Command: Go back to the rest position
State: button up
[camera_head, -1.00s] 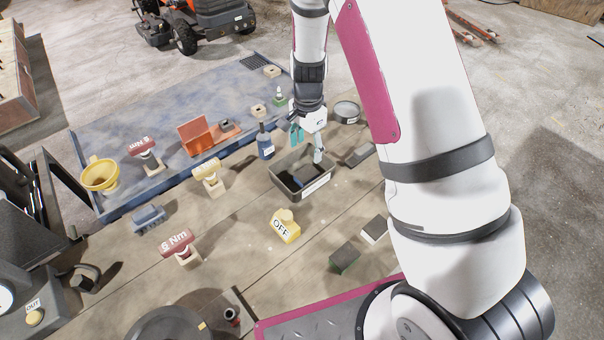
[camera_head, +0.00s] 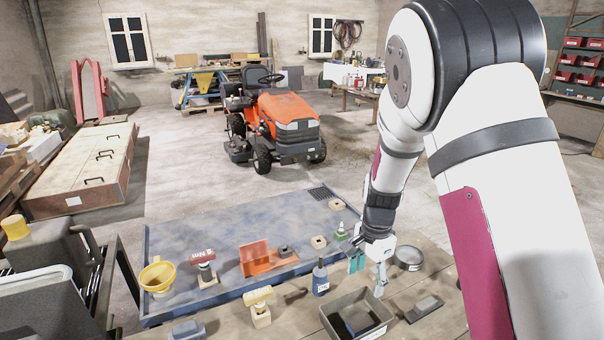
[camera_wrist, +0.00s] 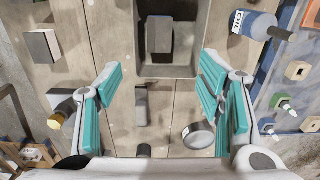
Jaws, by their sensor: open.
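My gripper (camera_head: 368,270) is in the head view above the workbench, beside the far right corner of a grey bin (camera_head: 340,306). Its teal-padded fingers are spread apart. The wrist view shows the same gripper (camera_wrist: 163,98) open, with nothing between the pads. The bin also shows at the top of the wrist view (camera_wrist: 192,70), with a dark block (camera_wrist: 159,36) inside it. My arm stands raised at the right of the head view.
A blue bottle (camera_head: 320,278), a round tin (camera_head: 409,258) and a dark block (camera_head: 425,308) lie close around the gripper. A yellow funnel (camera_head: 158,275) and an orange bracket (camera_head: 256,257) sit farther left. An orange mower (camera_head: 285,127) stands on the floor beyond.

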jog(key=s+a+r+n+t+y, duration=0.1)
jog(key=s+r+n, duration=0.3)
jog(key=r, duration=0.6)
jog(key=s+r+n+t, duration=0.1)
jog(key=s+r+n, duration=0.1)
jog(key=s+r, duration=0.55)
jog(key=s+r+n+t, duration=0.1)
jog(key=s+r+n, duration=0.2)
jog(key=s, duration=0.4)
jog(key=s+d+r+n+t+h, duration=0.1)
jog(key=s+r+n+t, duration=0.1)
jog(key=s+r+n, duration=0.2)
jog(key=s+r, duration=0.2)
jog(key=s, duration=0.1)
jog(key=shift+s, duration=0.25)
jog(key=shift+d, duration=0.1)
